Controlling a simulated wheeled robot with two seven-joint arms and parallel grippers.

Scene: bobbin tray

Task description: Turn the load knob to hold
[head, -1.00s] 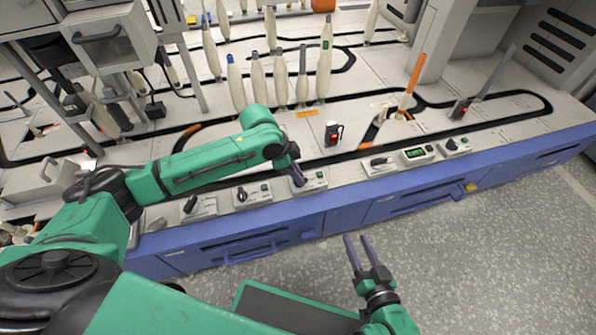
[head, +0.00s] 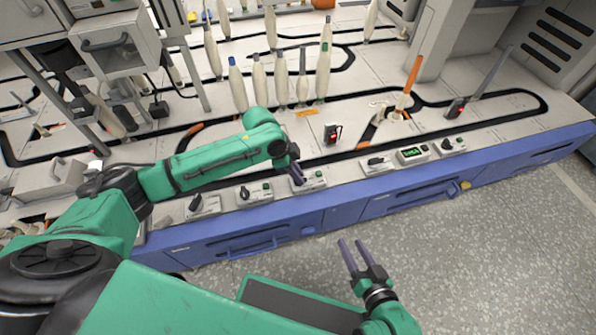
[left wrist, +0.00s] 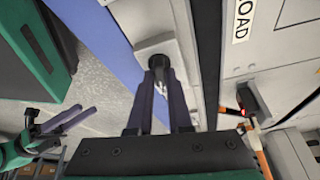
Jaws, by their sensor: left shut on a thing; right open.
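My left gripper (head: 297,178) reaches down to a small control box (head: 316,180) on the front ledge of the bench. In the left wrist view its two fingers (left wrist: 160,78) are closed on a dark knob (left wrist: 158,62) on a pale box (left wrist: 157,45). The fingers hide most of the knob, so its setting cannot be read. A white label reading "LOAD" (left wrist: 241,17) lies on the deck beside this box. My right gripper (head: 361,258) is open and empty, in front of the bench above the floor.
Other control boxes with knobs stand on the ledge to the left (head: 203,206) and (head: 254,193). A box with a green display (head: 411,155) is to the right. Several bobbins (head: 281,79) stand behind. A black and red item (head: 333,133) stands on the deck behind the gripper.

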